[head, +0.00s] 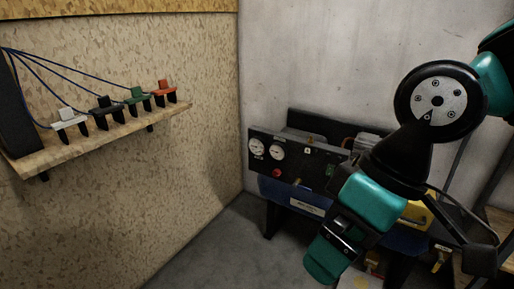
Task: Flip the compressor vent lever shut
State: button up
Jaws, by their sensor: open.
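The compressor (308,160) stands against the grey wall, with a black front panel carrying two white dial gauges and a red knob, above a blue body (310,205). My arm crosses in front of its right part and hides much of it. A small yellow piece (440,258) shows low at the right, beside my arm; I cannot tell whether it is the vent lever or how it is set. I cannot make out the vent lever for certain. My gripper's fingers do not show.
A wooden shelf (85,139) on the left wall bears several clamp-like pieces, white, black, green and red, with blue cables. A yellow part (419,216) shows behind my arm. A wooden surface is at the right edge. Grey floor (215,250) is clear left of the compressor.

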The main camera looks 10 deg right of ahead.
aim_at(440, 261)
jog(key=z, duration=1.5)
jog(key=k, duration=0.5)
jog(key=z, duration=0.6)
jog(key=i, duration=0.8)
jog(key=u, duration=0.65)
